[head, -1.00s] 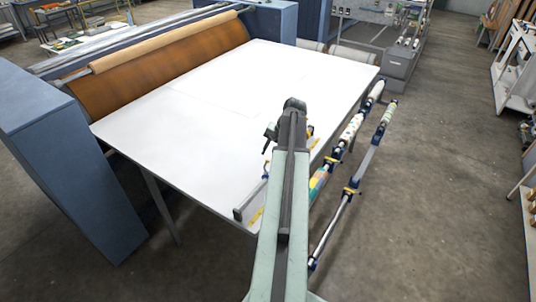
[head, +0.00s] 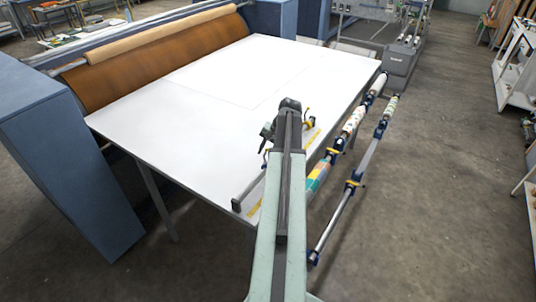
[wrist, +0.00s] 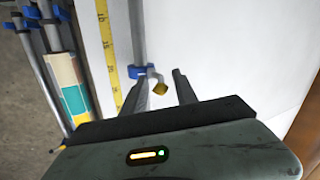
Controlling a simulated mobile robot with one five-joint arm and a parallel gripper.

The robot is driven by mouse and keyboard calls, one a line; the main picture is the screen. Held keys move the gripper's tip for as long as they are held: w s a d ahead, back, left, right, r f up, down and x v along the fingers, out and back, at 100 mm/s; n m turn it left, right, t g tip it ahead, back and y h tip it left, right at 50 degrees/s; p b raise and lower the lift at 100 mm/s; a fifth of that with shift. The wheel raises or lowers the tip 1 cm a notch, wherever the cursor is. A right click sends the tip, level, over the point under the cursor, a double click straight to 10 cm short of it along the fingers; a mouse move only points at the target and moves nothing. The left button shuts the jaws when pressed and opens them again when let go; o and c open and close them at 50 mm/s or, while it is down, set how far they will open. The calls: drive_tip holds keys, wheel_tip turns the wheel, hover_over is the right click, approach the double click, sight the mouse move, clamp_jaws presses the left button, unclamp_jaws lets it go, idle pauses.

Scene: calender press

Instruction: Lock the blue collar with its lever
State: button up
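The blue collar (wrist: 141,72) sits on a grey bar lying along the white table, beside a yellow measuring strip. Its lever, with a yellow tip (wrist: 160,89), sticks out to the right of the bar in the wrist view. My gripper (wrist: 160,75) is open. Its two dark fingers show on either side of the yellow tip, the left finger close to the bar and collar. I cannot tell whether either finger touches the lever. In the head view my arm hides much of the bar and the collar area.
The white table (head: 190,105) is mostly clear. The yellow measuring strip (wrist: 108,45) runs along its edge. Beyond that edge are rods with blue clamps and a patterned roll (wrist: 68,85). The orange press roller (head: 150,55) stands behind the table. A blue cabinet (head: 70,150) stands left.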

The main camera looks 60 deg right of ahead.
clamp_jaws()
idle(1.2)
